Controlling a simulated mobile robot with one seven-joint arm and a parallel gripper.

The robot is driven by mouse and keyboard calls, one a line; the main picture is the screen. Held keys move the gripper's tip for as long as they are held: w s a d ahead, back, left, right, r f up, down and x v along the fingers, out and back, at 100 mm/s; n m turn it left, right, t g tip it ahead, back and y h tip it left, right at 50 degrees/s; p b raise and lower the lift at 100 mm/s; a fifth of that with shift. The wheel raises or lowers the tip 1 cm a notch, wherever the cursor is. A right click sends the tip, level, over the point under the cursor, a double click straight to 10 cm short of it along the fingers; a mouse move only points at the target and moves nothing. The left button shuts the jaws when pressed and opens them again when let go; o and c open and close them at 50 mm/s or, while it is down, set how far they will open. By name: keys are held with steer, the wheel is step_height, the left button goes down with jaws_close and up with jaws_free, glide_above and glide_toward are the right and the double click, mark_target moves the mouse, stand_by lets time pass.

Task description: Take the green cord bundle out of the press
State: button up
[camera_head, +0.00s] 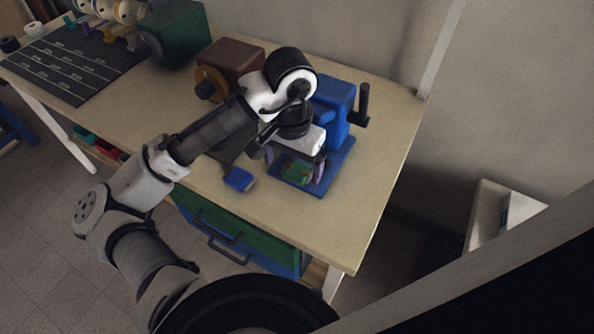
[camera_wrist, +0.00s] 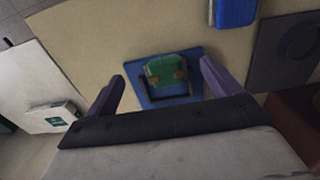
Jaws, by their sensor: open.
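The green cord bundle (camera_wrist: 165,70) has brown bands at its sides and sits on the blue base of the press. The blue press (camera_head: 335,108) stands near the right end of the bench, with a black handle at its right. Its blue base plate (camera_wrist: 188,57) shows in the wrist view. My gripper (camera_wrist: 160,85) is open above the bundle, with one purple finger on each side and gaps between. In the head view my gripper (camera_head: 296,165) is over the press base and partly hides the bundle (camera_head: 297,172). I cannot tell the exact height.
A small blue block (camera_head: 239,180) lies on the bench left of the press. A brown machine (camera_head: 230,66) and a green machine (camera_head: 178,35) stand behind. A dark marked mat (camera_head: 72,62) lies at the far left. The bench's front right (camera_head: 345,225) is clear.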

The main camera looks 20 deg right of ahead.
steer(key=f, duration=0.5)
steer(key=shift+w, duration=0.25)
steer(key=shift+r, duration=0.1)
steer(key=c, duration=1.1)
